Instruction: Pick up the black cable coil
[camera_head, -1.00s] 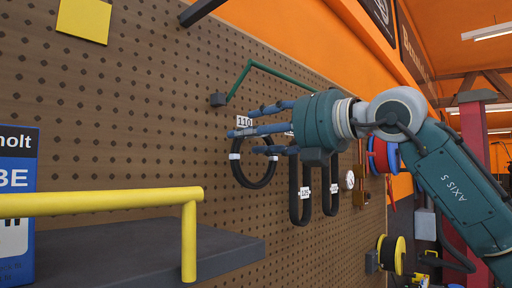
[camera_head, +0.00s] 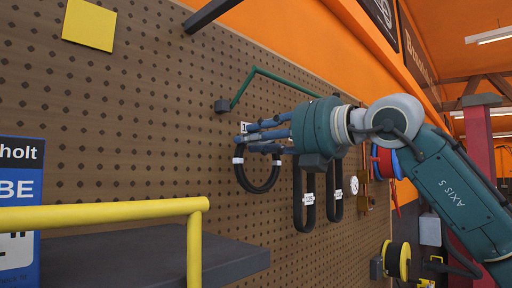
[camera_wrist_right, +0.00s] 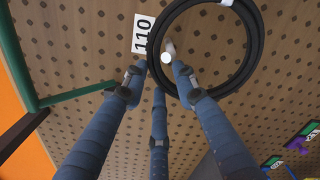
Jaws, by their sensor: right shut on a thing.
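The black cable coil (camera_head: 260,190), a ring with white bands, hangs against the brown pegboard just below the fingertips of my right gripper (camera_head: 254,137). In the right wrist view the coil (camera_wrist_right: 259,44) is a large black ring close to the board, and my right gripper's blue fingers (camera_wrist_right: 156,74) reach its left and lower side. The fingers are drawn in at the coil's top part and shut on it; the exact contact is partly hidden by the fingers. My left gripper is not in view.
Two longer black loops (camera_head: 304,215) hang to the right of the coil. A green bracket (camera_head: 262,73) projects above. A yellow rail (camera_head: 110,212) and dark shelf (camera_head: 150,255) stand lower left. Red and blue reels (camera_head: 388,161) hang farther right.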

